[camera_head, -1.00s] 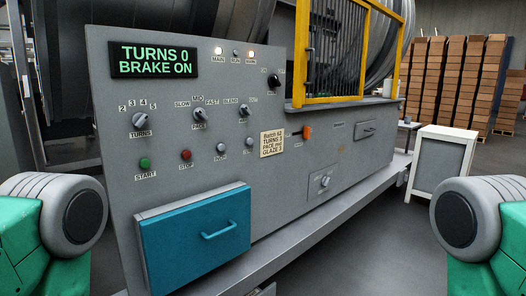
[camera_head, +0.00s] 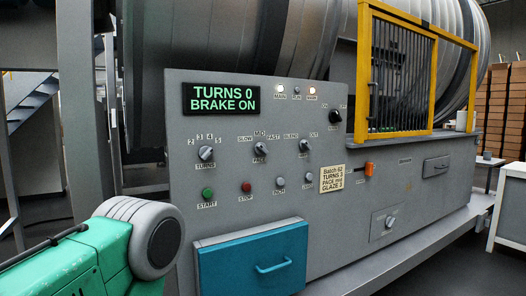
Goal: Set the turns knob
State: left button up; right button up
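The display (camera_head: 222,98) reads TURNS 0, BRAKE ON. A cream note (camera_head: 332,178) begins with Batch and lists TURNS, PACE and GLAZE; its turns number is hard to read. My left arm shows at lower left, but neither gripper is in view.
Below the turns knob are a green start button (camera_head: 208,193) and a red stop button (camera_head: 246,187). Pace (camera_head: 260,149) and blend (camera_head: 305,146) knobs sit to its right. A blue drawer (camera_head: 252,264) is below. A yellow-framed gate (camera_head: 402,80) fronts the drum.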

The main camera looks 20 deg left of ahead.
aim_at(205, 152)
jog(key=i+l+u, duration=0.55)
jog(key=i+l, duration=0.3)
